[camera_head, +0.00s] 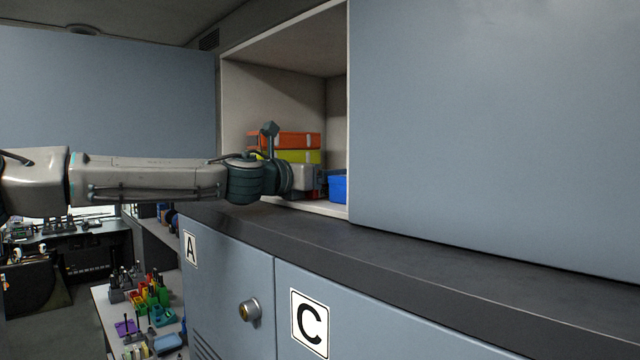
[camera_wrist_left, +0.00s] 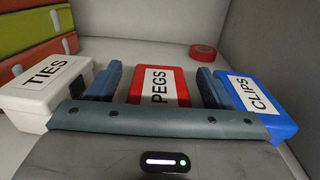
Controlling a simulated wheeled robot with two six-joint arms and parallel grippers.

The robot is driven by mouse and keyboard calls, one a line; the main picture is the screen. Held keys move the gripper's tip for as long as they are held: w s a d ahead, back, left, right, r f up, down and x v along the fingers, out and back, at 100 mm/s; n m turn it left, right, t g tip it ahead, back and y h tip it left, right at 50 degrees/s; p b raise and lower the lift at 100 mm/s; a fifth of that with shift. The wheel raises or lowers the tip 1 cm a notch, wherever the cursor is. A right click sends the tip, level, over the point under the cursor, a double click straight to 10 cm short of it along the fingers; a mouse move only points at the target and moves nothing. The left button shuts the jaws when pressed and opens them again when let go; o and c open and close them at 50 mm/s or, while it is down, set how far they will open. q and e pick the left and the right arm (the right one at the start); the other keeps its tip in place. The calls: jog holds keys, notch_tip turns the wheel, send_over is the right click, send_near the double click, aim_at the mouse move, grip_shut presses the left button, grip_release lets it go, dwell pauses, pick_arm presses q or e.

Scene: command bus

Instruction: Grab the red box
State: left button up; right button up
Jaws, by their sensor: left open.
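The red box (camera_wrist_left: 134,88), with a white label reading PEGS, sits on the cupboard shelf in the left wrist view. My left gripper (camera_wrist_left: 157,82) is open, with one finger on each side of the red box. The near end of the box is hidden behind the gripper body. I cannot tell whether the fingers touch it. In the head view my left arm reaches into the open cupboard and mostly hides the red box. My right gripper is not in view.
A white TIES box (camera_wrist_left: 45,92) stands close on the left and a blue CLIPS box (camera_wrist_left: 262,108) close on the right. A red tape roll (camera_wrist_left: 203,52) lies behind. Orange (camera_head: 300,140) and yellow-green cases (camera_head: 305,156) are stacked at the left. Grey cupboard walls enclose the shelf.

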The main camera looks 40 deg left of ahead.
pick_arm(q)
jog(key=c, duration=1.1)
jog(key=shift+a+r, duration=0.1)
jog(key=shift+r, duration=0.05)
